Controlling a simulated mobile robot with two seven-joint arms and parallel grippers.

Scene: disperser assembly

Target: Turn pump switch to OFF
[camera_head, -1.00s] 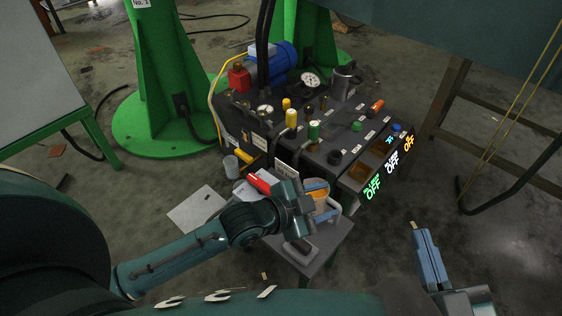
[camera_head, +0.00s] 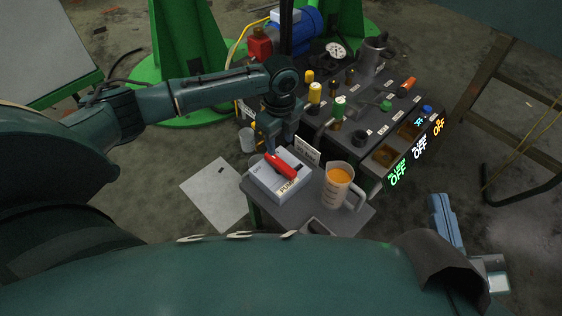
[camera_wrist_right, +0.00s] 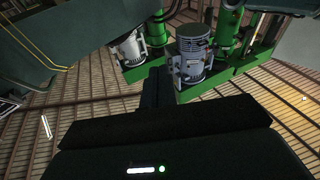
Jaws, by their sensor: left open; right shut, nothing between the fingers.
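The pump switch is a pale grey box (camera_head: 266,186) labelled PUMP, with a red lever handle (camera_head: 281,166) on top. It sits on the small grey side table (camera_head: 240,180) in front of the black console. My left gripper (camera_head: 268,148) points down just behind the red handle, at its far left end. It is open. I cannot tell whether its fingers touch the handle, as the fingertips are partly hidden.
A measuring jug of orange liquid (camera_head: 338,184) stands right of the switch box. A small sign stands behind the box. The black console (camera_head: 350,115) with knobs, a gauge and lit OFF displays (camera_head: 420,146) is behind. A clear cup (camera_head: 247,140) is left. A white sheet (camera_head: 214,192) lies left.

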